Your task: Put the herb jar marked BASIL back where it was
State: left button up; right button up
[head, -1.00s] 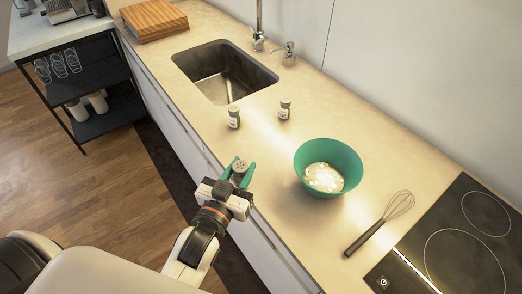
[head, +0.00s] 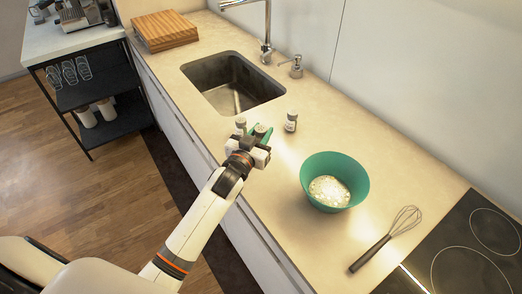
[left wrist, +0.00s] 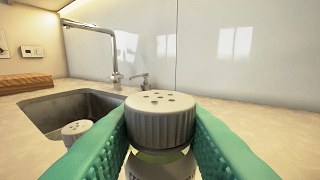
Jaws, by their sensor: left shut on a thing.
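My left gripper (head: 259,133) is shut on a herb jar with a grey, holed shaker cap. In the left wrist view the held jar (left wrist: 160,120) stands upright between the green fingers; its label is mostly cut off and I cannot read its name. A second jar (head: 241,124) stands on the counter just left of the gripper, and its cap shows in the left wrist view (left wrist: 77,130). A third jar (head: 291,121) stands to the right of the gripper, behind it. Their labels are too small to read. My right gripper is out of view.
The sink (head: 232,84) with its tap (head: 266,45) and soap dispenser (head: 296,66) lies beyond the jars. A green bowl (head: 334,181) with white contents, a whisk (head: 388,238) and the hob (head: 470,255) are to the right. A wooden board (head: 165,31) lies far left.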

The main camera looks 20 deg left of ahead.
pick_arm(q)
notch_tip(320, 180, down, 6)
jog(key=shift+r, duration=0.1)
dwell(0.4)
jog(key=o, duration=1)
